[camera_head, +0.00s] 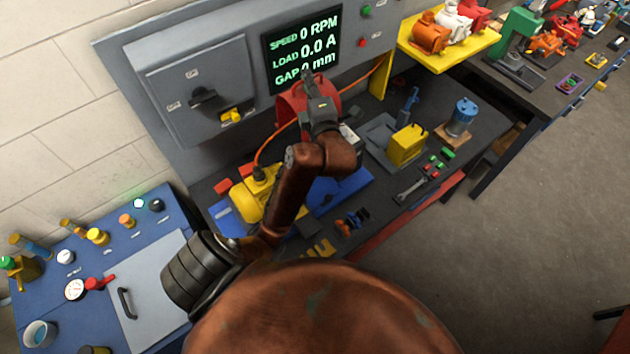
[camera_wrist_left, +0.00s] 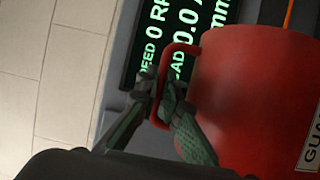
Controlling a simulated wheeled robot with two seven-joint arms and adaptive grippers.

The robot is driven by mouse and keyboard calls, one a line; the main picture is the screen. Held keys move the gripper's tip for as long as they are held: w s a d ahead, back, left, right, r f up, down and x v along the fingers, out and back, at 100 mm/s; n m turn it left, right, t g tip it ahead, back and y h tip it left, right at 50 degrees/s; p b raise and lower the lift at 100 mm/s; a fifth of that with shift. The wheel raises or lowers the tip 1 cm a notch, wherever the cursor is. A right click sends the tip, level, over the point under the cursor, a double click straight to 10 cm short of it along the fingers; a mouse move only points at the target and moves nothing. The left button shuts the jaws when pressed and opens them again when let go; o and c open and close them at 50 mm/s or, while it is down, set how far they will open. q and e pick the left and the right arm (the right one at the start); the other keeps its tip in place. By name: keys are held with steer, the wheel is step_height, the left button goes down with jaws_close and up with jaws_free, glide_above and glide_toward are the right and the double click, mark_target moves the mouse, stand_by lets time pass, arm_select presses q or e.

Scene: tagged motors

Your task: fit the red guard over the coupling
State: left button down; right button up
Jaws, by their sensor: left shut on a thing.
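The red guard (camera_head: 290,108) is a curved red cover, held in front of the panel below the screen. In the left wrist view the guard (camera_wrist_left: 250,95) fills the right side, with part of a white label showing. My left gripper (camera_head: 309,80) is shut on the guard's red handle; the fingers (camera_wrist_left: 168,103) also show around it in the wrist view. The yellow motor (camera_head: 257,192) sits on a blue base (camera_head: 345,190) on the bench, below the guard in the picture. My arm covers the middle of that base, and I cannot make out the coupling. My right gripper is out of view.
The screen (camera_head: 303,48) reads 0 RPM, 0.0 A, 0 mm.

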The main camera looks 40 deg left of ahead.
arm_select(q)
steer(key=shift+w+f, duration=0.25)
steer(key=shift+f, duration=0.2)
step_height(320, 180, down, 27)
steer(key=shift+f+b, duration=0.15)
steer(key=shift+b, duration=0.95)
steer(key=shift+f, duration=0.1)
steer(key=c, duration=2.6)
jaws_free()
steer(key=shift+s+f, duration=0.1)
steer(key=shift+f, duration=0.15)
steer(key=o, duration=0.5)
steer(key=shift+d+r, duration=0.1)
steer(key=b+v, duration=0.2)
steer(key=v, duration=1)
